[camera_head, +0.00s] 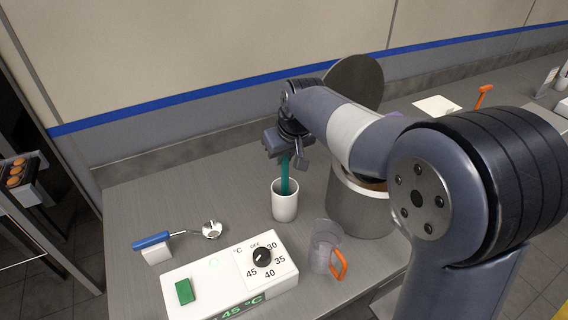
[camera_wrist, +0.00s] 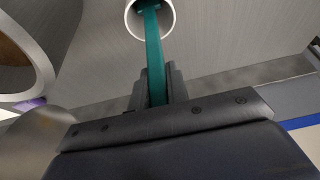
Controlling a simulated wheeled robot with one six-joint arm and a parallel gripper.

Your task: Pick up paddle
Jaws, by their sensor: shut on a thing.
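A teal paddle (camera_head: 285,176) stands upright with its lower end inside a white cup (camera_head: 285,207) on the grey counter. My gripper (camera_head: 284,157) is above the cup and shut on the upper part of the paddle. In the wrist view the teal paddle (camera_wrist: 153,55) runs from between the fingers (camera_wrist: 157,88) down into the white cup (camera_wrist: 171,28). The paddle's lower tip is hidden inside the cup.
A large grey pot (camera_head: 352,210) stands right of the cup. A clear jug (camera_head: 320,247) with an orange handle is in front. A white temperature box (camera_head: 205,277) and a blue-handled scoop (camera_head: 152,240) are at left. The counter left of the cup is mostly clear.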

